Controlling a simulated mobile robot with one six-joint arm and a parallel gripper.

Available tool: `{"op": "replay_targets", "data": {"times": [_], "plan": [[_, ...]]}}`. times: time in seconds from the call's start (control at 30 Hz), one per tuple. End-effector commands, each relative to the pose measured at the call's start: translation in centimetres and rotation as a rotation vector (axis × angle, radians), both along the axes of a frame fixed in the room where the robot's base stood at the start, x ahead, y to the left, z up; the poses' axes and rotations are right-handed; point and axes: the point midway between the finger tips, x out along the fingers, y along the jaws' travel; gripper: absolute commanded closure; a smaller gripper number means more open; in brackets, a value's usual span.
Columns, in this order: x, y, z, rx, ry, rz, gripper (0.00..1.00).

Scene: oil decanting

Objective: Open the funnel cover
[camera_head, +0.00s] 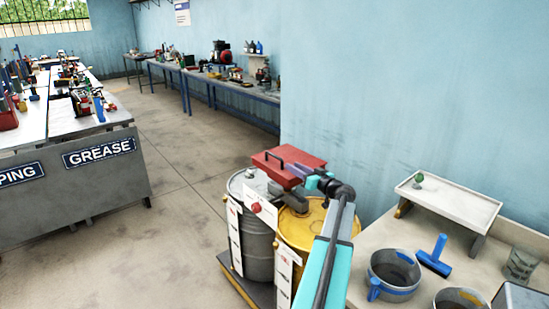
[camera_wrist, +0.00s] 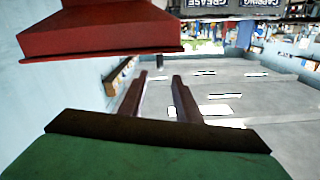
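The funnel cover (camera_head: 304,160) is a flat red lid with a dark handle (camera_head: 272,157), above the drums in the head view. It looks shut and roughly level. In the wrist view, a red flared body (camera_wrist: 95,36), which appears to be the funnel with its cover, fills the upper left. My gripper (camera_head: 298,173) is at the right front side of the red cover in the head view. In the wrist view its two dark fingers (camera_wrist: 160,78) are apart with nothing between them. Whether a finger touches the red part cannot be told.
A grey drum (camera_head: 257,250) and a yellow drum (camera_head: 303,232) stand below. At right, a bench (camera_head: 390,235) holds a grey bucket (camera_head: 395,270), a blue tool (camera_head: 435,258) and a white tray stand (camera_head: 450,198). The blue wall (camera_head: 410,90) is close behind; the left floor is clear.

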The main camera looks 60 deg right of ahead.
Motion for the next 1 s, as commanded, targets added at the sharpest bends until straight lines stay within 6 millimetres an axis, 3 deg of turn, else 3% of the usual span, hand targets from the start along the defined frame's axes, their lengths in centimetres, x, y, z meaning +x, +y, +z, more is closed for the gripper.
{"op": "replay_targets", "data": {"times": [0.27, 1.0], "plan": [[2.4, -0.8, 0.1, 0.001, 0.000, 0.003, 0.70], [11.5, -3.9, 0.1, 0.000, 0.001, 0.002, 0.70]]}}
